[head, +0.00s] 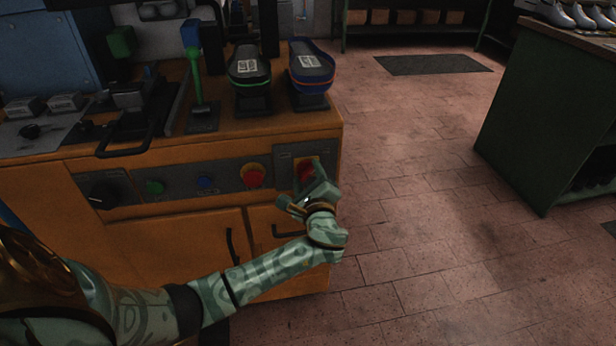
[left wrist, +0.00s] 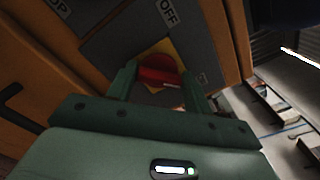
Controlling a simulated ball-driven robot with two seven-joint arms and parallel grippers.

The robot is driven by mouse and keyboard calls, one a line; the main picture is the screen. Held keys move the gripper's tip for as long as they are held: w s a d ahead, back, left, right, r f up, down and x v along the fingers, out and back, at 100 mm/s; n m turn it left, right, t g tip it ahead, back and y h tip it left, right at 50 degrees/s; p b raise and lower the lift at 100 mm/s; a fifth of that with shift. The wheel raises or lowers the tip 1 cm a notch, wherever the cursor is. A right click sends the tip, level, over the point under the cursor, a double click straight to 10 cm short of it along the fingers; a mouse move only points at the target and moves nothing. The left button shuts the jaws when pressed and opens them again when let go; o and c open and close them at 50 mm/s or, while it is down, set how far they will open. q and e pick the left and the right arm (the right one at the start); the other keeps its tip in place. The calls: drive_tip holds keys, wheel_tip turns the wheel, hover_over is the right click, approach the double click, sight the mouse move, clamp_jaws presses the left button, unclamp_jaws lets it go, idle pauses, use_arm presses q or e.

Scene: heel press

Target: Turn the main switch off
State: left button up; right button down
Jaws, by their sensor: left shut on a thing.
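The main switch (head: 306,171) is a red knob on a yellow plate at the right end of the orange press's front panel. In the left wrist view the red knob (left wrist: 159,70) sits between my fingers, with an OFF label (left wrist: 168,12) on the grey plate beside it. My left gripper (head: 308,188) is at the switch and shut on its red knob; the wrist covers part of it in the head view. In the left wrist view my left gripper (left wrist: 160,82) has one finger on each side of the knob. My right gripper is not in view.
On the same panel are a red push button (head: 254,175), a blue button (head: 205,183), a green button (head: 155,187) and a black dial (head: 103,195). Two shoe-like pieces stand on the press top. Open tiled floor (head: 420,190) lies right, before a green bench (head: 545,110).

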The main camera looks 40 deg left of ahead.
use_arm(q)
drive_tip(key=shift+f+n, duration=0.1)
drive_tip(key=shift+n, duration=0.7)
drive_tip(key=n, duration=0.2)
drive_tip(key=shift+f+n+b, duration=0.2)
drive_tip(key=shift+n+b, duration=0.1)
drive_tip(key=shift+b, duration=0.1)
drive_tip(key=n+b, duration=0.1)
drive_tip(key=n, duration=0.1)
drive_tip(key=shift+f+n, duration=0.1)
drive_tip(key=shift+n, duration=0.3)
drive_tip(key=n+b, duration=0.1)
drive_tip(key=n, duration=0.1)
drive_tip(key=shift+f+n, duration=0.15)
drive_tip(key=shift+n, duration=0.15)
drive_tip(key=n+b, duration=0.5)
drive_tip(key=n, duration=0.3)
drive_tip(key=shift+b, duration=0.3)
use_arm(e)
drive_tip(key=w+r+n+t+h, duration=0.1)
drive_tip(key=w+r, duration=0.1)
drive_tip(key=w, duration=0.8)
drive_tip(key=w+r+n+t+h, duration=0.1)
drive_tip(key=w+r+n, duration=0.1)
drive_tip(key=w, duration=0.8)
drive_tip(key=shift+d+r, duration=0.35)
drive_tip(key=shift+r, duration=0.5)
